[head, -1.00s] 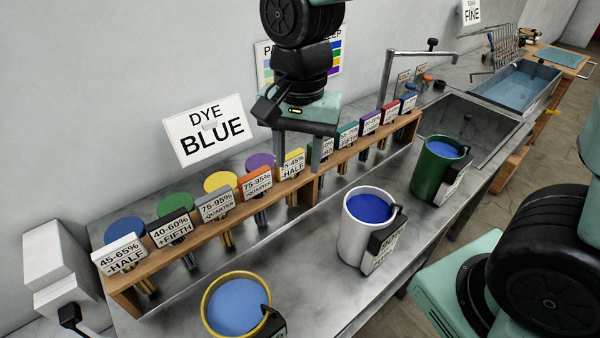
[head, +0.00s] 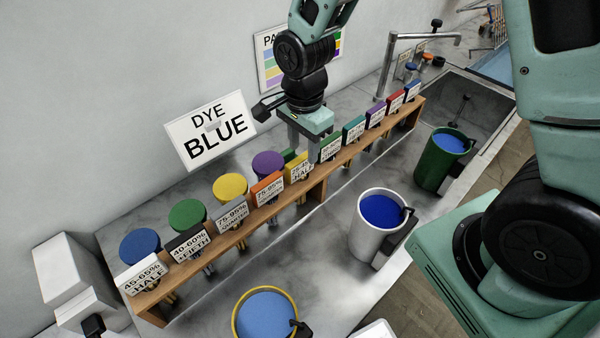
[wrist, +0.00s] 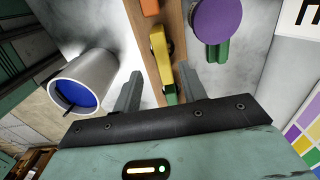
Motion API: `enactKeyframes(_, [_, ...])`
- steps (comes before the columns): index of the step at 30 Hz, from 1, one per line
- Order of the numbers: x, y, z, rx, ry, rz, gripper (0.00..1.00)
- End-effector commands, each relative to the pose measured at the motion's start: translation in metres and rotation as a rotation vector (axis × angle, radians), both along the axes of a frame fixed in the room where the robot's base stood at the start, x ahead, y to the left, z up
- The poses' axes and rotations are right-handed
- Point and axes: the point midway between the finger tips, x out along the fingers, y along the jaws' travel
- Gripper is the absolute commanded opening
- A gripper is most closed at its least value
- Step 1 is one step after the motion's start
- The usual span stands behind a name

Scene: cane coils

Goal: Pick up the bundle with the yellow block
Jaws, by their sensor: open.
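The yellow block (head: 297,166) tops a bundle in the wooden rack and bears a white label; its lower part is mostly hidden by the rack in the head view. My gripper (head: 305,143) is open and empty, above the rack just behind and to the right of the yellow block. In the wrist view, the yellow block (wrist: 159,48) lies beyond the gap between my two fingers (wrist: 160,74), with no finger clearly touching it. A green block (wrist: 170,94) shows close below it, in the gap.
The wooden rack (head: 318,190) holds a row of labelled bundles on both sides of the yellow one. Colored discs, including a purple one (head: 268,163), stand behind it. A white pot (head: 366,232), a green pot (head: 433,172) and a yellow-rimmed pot (head: 236,318) stand in front.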

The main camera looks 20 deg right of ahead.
Motion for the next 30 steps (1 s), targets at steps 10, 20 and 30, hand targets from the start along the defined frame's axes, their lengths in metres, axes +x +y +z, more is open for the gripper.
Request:
enactKeyframes(10, [0.0,0.002,-0.02,0.0,0.004,0.002,0.42])
enactKeyframes(20, [0.003,0.006,-0.057,-0.001,0.003,0.0,0.42])
enactKeyframes(30, [0.004,0.006,-0.063,0.0,-0.001,0.001,0.42])
